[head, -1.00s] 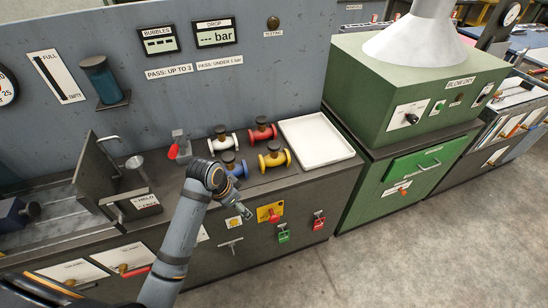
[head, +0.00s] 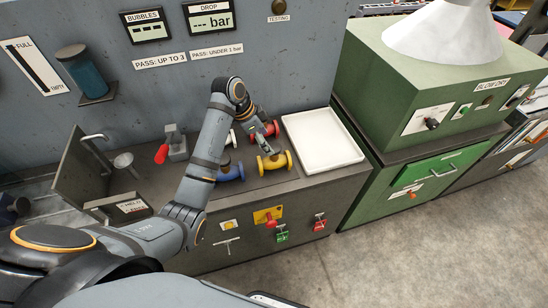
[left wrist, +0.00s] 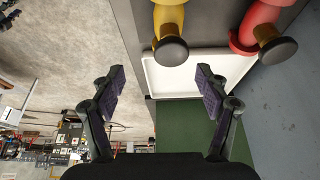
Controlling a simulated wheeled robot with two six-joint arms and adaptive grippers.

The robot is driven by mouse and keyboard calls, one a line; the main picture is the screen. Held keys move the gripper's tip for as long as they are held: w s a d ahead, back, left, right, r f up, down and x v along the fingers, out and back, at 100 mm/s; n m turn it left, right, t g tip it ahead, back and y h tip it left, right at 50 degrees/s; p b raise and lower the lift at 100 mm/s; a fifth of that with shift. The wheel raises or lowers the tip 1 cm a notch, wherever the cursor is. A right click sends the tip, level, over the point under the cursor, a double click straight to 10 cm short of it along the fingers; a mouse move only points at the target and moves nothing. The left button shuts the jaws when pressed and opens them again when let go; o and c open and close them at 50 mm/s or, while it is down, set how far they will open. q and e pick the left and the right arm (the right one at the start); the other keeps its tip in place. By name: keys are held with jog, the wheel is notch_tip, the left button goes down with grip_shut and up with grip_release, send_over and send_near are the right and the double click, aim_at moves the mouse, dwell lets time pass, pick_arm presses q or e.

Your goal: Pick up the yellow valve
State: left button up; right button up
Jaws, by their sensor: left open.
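The yellow valve (head: 275,164), a spool with round flanges and a dark knob, lies on the grey bench left of the white tray. In the left wrist view the yellow valve (left wrist: 169,20) is at the top centre, its dark knob pointing down the picture. My left gripper (head: 266,146) is just above and behind the yellow valve in the head view and partly covers it. In the left wrist view the left gripper (left wrist: 161,88) is open, with nothing between its fingers; the valve lies beyond the fingertips. My right gripper is not in view.
A red valve (head: 268,129) is close behind the yellow one. A blue valve (head: 231,171) is to its left, and a white valve (head: 232,137) is partly hidden by my arm. An empty white tray (head: 322,137) stands at right. A red-handled clamp (head: 176,142) stands farther left.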

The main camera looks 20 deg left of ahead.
aim_at(274, 146)
pick_arm(q)
jog(key=shift+w+d+f, duration=0.2)
jog(key=shift+w+f, duration=0.1)
jog(key=shift+f, duration=0.25)
jog(key=shift+w+d+f, duration=0.15)
jog(key=shift+w+f, duration=0.15)
jog(key=shift+f, duration=0.25)
jog(key=shift+w+d+f+p, duration=0.15)
jog(key=shift+w+f+p, duration=0.6)
jog(key=shift+f, duration=0.2)
jog(key=x, duration=0.2)
jog(key=shift+d+f+p, duration=0.1)
jog(key=shift+f+p, duration=0.2)
jog(key=shift+p, duration=0.1)
jog(key=shift+w+d+f, duration=0.1)
jog(key=shift+f, duration=0.35)
jog(key=c, duration=1.6)
jog(key=shift+w+r, duration=0.1)
jog(key=shift+r, duration=0.05)
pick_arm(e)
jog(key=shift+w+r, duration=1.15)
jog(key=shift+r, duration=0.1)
